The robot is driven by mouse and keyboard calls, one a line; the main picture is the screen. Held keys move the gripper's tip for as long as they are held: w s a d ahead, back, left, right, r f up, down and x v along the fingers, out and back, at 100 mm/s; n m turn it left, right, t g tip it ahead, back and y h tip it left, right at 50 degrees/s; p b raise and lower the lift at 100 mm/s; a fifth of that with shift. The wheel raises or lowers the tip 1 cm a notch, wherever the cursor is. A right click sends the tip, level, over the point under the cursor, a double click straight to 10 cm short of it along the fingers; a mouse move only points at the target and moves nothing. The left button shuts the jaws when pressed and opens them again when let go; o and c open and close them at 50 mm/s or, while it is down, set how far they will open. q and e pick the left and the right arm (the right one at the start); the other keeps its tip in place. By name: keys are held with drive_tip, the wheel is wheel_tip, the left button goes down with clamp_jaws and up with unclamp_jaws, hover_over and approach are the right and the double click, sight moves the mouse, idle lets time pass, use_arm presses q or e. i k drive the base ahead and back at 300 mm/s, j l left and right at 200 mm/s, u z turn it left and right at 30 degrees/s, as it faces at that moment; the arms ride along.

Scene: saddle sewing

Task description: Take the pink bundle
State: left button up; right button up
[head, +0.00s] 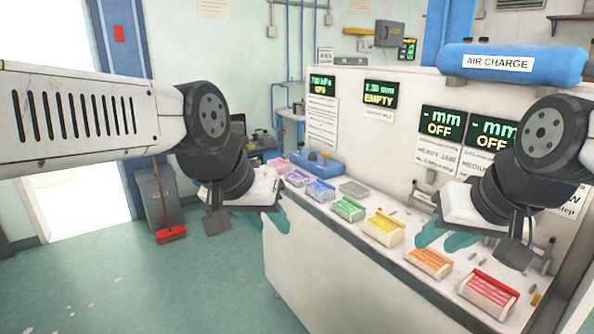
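The pink bundle (277,165) lies at the far left end of a row of coloured bundles on the bench. It is small and distant in the head view. My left gripper (264,219) hangs in front of the bench's left end, nearer to me than the pink bundle and apart from it. Its teal fingers look spread and hold nothing visible. My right gripper (446,239) is above the front of the bench, near the yellow and orange bundles. Its teal fingers also look spread and empty, partly hidden by the wrist.
The white bench (330,270) carries purple (297,178), blue (320,191), green (347,208), yellow (383,227), orange (430,262) and red (489,293) bundles. A blue tank (512,64) tops the back panel.

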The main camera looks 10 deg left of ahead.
sight(281, 166)
drive_tip(key=i+j, duration=0.25)
drive_tip(key=j, duration=0.15)
drive_tip(key=i+j+z, duration=0.1)
drive_tip(key=i+j, duration=0.4)
drive_tip(key=j, duration=0.3)
drive_tip(key=i+j+z, duration=0.1)
drive_tip(key=j, duration=0.3)
drive_tip(key=i+j, duration=0.55)
drive_tip(key=j, duration=0.3)
drive_tip(key=i+j+z, duration=0.1)
drive_tip(key=i+j, duration=0.15)
drive_tip(key=j, duration=0.15)
drive_tip(key=i+j, duration=0.2)
drive_tip(key=j, duration=0.25)
drive_tip(key=z, duration=0.05)
